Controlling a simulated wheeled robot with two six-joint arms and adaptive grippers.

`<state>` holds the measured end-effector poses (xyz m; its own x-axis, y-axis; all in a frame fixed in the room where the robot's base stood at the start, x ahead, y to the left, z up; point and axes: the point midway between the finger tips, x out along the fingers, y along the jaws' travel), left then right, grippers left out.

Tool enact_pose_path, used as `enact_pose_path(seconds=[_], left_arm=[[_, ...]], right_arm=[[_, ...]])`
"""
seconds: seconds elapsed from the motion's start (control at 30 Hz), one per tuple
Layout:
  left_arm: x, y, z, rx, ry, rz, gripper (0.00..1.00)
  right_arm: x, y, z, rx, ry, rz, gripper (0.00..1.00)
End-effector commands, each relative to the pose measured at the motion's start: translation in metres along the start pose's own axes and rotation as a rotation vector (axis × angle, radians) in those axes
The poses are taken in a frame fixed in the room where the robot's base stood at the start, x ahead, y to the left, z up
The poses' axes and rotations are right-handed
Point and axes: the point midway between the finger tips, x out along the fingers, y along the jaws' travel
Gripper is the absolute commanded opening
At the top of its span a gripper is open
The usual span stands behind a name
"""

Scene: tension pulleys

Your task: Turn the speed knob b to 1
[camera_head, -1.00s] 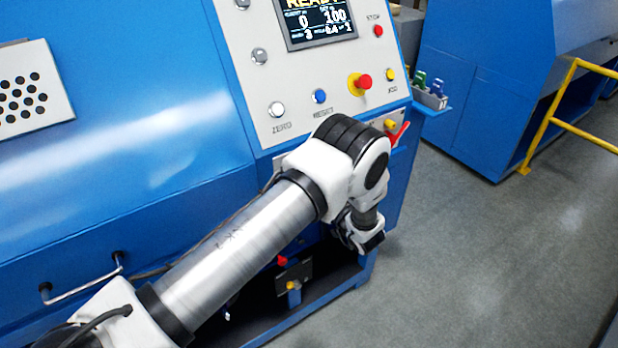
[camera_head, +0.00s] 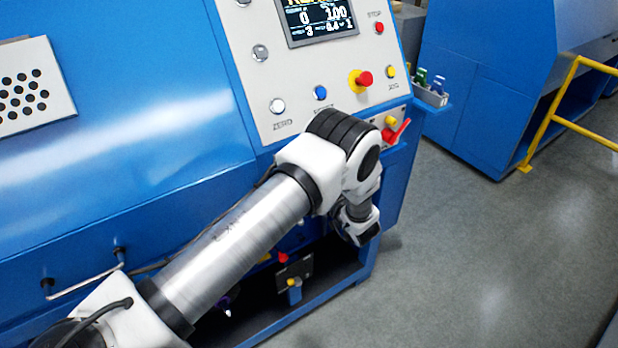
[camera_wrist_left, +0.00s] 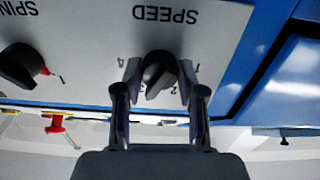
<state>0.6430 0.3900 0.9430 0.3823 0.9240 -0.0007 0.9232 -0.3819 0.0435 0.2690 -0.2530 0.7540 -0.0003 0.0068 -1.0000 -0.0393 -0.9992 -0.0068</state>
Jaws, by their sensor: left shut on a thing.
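The dark speed knob (camera_wrist_left: 158,74) sits on a pale panel under the upside-down word SPEED in the left wrist view. Its narrow end points down and slightly left in that view. The numeral 1 is to its right, the 4 to its left and the 2 just below right; the 3 is not clear. My left gripper (camera_wrist_left: 159,92) is shut on the knob, one finger on each side. My right gripper is not in view.
A spindle knob (camera_wrist_left: 18,66) with a red mark is left of the speed knob. In the head view the blue machine's console has a screen (camera_head: 320,18), a red stop button (camera_head: 365,78) and a red lever (camera_head: 397,131). Grey floor (camera_head: 480,250) is clear at right.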

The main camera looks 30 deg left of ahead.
Motion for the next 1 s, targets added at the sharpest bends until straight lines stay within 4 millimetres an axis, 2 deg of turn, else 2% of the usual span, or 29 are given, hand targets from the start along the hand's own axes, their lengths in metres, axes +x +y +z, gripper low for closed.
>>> enact_pose_path(seconds=[0.27, 1.0], left_arm=[[0.000, 0.001, 0.003, -0.157, 0.002, 0.001, 0.05], [0.000, 0.002, 0.004, -0.848, 0.003, 0.002, 0.05]], right_arm=[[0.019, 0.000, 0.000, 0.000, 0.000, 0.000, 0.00], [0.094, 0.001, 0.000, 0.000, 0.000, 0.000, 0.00]])
